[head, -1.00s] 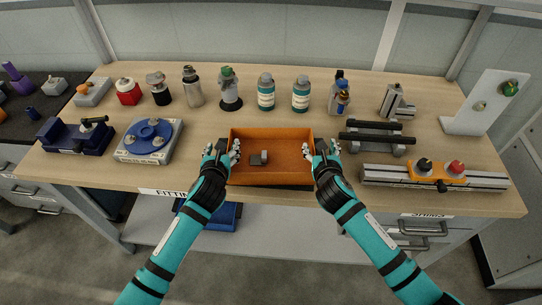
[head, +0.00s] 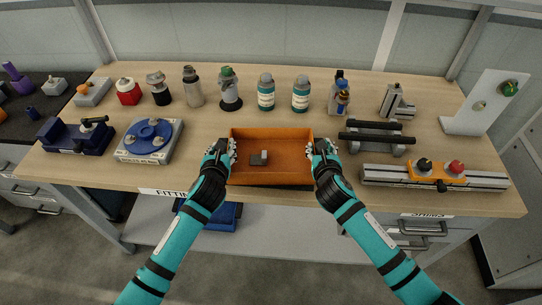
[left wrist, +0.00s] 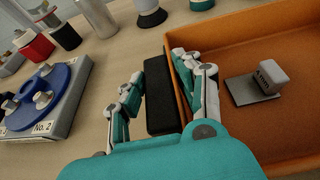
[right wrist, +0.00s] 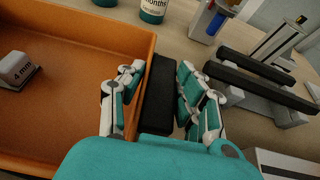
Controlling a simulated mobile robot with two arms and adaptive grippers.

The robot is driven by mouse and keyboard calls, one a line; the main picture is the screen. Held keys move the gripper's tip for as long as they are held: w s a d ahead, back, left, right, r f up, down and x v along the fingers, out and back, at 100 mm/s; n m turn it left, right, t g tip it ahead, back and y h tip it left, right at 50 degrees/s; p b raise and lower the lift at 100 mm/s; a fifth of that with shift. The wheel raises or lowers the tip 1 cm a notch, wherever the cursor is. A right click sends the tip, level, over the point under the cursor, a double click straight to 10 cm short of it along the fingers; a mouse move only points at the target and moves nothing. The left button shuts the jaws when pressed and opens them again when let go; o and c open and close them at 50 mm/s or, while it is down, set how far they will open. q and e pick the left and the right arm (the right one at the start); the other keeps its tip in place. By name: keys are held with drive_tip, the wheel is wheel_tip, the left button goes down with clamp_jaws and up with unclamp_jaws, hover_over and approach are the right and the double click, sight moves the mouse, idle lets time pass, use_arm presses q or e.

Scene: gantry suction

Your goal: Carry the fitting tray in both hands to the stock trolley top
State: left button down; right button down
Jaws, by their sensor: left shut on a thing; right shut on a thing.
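The fitting tray (head: 290,172) is a shallow orange box at the front middle of the bench. A small grey fitting (head: 259,158) lies inside it; the fitting also shows in the left wrist view (left wrist: 257,82). My left gripper (head: 226,152) is shut on the black handle (left wrist: 160,97) at the tray's left side. My right gripper (head: 321,150) is shut on the black handle (right wrist: 158,95) at its right side. The tray looks level. Whether its underside touches the bench is hard to tell. The stock trolley top cannot be identified for certain.
A row of bottles and fittings (head: 266,92) stands behind the tray. A blue disc fixture (head: 150,136) is to the left; a grey rail with an orange block (head: 437,175) and black bars (head: 378,137) are to the right. A dark-topped surface (head: 22,112) stands at far left.

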use_arm(q)
drive_tip(key=shift+r, duration=0.2)
use_arm(e)
drive_tip(key=shift+r, duration=0.15)
